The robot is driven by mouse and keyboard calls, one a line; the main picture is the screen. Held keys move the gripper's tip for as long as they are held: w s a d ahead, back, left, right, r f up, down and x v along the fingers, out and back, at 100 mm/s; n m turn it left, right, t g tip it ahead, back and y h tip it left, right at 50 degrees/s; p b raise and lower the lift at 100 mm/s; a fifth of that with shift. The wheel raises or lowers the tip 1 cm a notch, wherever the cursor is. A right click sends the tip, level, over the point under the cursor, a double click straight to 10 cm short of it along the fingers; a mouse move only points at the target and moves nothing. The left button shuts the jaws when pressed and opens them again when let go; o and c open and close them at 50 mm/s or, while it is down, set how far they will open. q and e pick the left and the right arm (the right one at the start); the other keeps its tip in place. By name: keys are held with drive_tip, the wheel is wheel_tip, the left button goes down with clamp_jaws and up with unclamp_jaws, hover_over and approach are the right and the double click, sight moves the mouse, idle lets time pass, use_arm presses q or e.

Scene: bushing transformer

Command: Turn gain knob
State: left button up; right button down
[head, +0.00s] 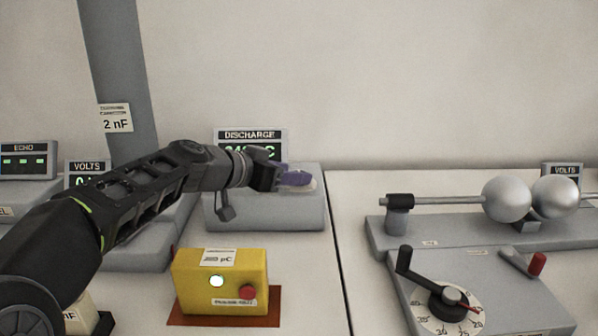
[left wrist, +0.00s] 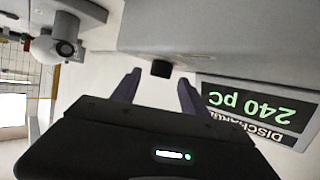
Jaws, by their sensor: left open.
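My left gripper (head: 293,178) is at the top of the grey discharge unit (head: 265,212), its purple fingertips over the right part of the housing. In the left wrist view the two fingers (left wrist: 157,90) are spread apart and empty. A small black knob (left wrist: 161,69), which looks like the gain knob, sticks out from the grey housing (left wrist: 215,30) and shows in the gap between the fingers, apparently untouched. The display (left wrist: 262,105) appears upside down there and reads 240 pC. In the head view the knob is hidden by the gripper. My right gripper is not in view.
A yellow pC box (head: 220,283) with a red button stands in front of the unit. To the right are a rod with two metal spheres (head: 507,199) and a crank dial (head: 447,303). A volts meter (head: 87,172) is behind my arm.

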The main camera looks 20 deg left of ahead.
use_arm(q)
drive_tip(key=shift+x, duration=1.65)
drive_tip(key=shift+c, duration=0.2)
clamp_jaws()
